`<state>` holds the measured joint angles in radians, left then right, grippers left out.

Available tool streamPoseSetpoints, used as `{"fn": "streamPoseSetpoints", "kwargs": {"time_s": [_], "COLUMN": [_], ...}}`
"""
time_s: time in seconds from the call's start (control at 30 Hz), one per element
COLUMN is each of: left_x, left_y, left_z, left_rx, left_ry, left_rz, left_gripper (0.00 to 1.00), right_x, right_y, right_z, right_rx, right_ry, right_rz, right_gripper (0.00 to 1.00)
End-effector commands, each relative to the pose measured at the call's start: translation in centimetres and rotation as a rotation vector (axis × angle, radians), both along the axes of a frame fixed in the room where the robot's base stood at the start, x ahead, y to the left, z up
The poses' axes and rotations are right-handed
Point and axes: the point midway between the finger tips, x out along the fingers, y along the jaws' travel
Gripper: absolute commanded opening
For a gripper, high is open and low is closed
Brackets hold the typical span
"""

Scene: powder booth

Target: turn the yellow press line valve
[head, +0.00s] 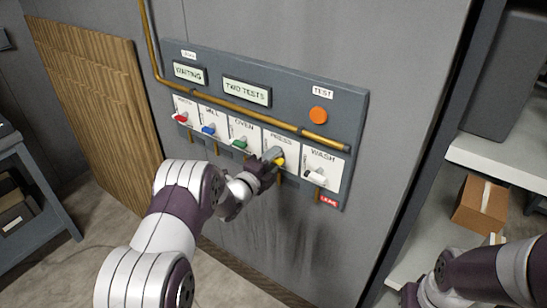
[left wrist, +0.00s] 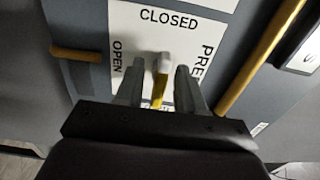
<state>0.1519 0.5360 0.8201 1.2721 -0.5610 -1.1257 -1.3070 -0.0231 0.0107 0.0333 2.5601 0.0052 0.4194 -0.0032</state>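The yellow press valve handle (head: 281,161) sits on the white PRESS plate (head: 282,142) of the wall panel. In the left wrist view the yellow handle (left wrist: 158,94) has a pale end and stands between the fingers of my left gripper (left wrist: 158,88). A gap shows on both sides, so the gripper is open around it. CLOSED is printed at the top of that plate and OPEN at its left. In the head view my left gripper (head: 270,157) partly covers the plate. My right gripper (head: 410,294) is at the lower right, its fingers unclear.
Red (head: 180,118), blue (head: 208,130) and green (head: 239,144) handles lie to the left, a white wash handle (head: 314,174) to the right. A brass pipe (head: 235,108) crosses above. Displays read WAITING and TWO TESTS. An orange test button (head: 319,116) sits upper right. Shelves stand at right.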

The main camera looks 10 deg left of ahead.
Motion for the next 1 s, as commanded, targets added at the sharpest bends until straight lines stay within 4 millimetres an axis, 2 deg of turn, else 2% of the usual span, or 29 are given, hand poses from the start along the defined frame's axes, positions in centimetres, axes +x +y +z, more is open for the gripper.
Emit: {"fn": "streamPoseSetpoints", "kwargs": {"time_s": [0.27,0.3,0.4,0.77,1.0], "left_x": [0.2,0.2,0.2,0.2,0.2], "left_y": [-0.1,-0.1,-0.1,0.0,-0.1], "left_z": [0.0,0.0,0.0,-0.1,-0.3], "left_rx": [0.0,0.0,0.0,-0.031,-0.157], "left_ry": [0.0,0.0,0.0,0.012,0.057], "left_rz": [0.001,0.001,0.001,0.001,0.001], "left_gripper": [0.38,0.32,0.0,0.0,0.0], "right_x": [0.0,0.0,0.0,0.0,0.0], "right_y": [0.0,0.0,0.0,0.0,0.0], "right_z": [0.0,0.0,0.0,-0.3,-1.4], "right_rx": [0.0,0.0,0.0,0.0,0.0], "right_ry": [0.0,0.0,0.0,0.0,0.0], "right_rz": [0.0,0.0,0.0,0.0,0.0], "right_gripper": [0.0,0.0,0.0,0.0,0.0]}}
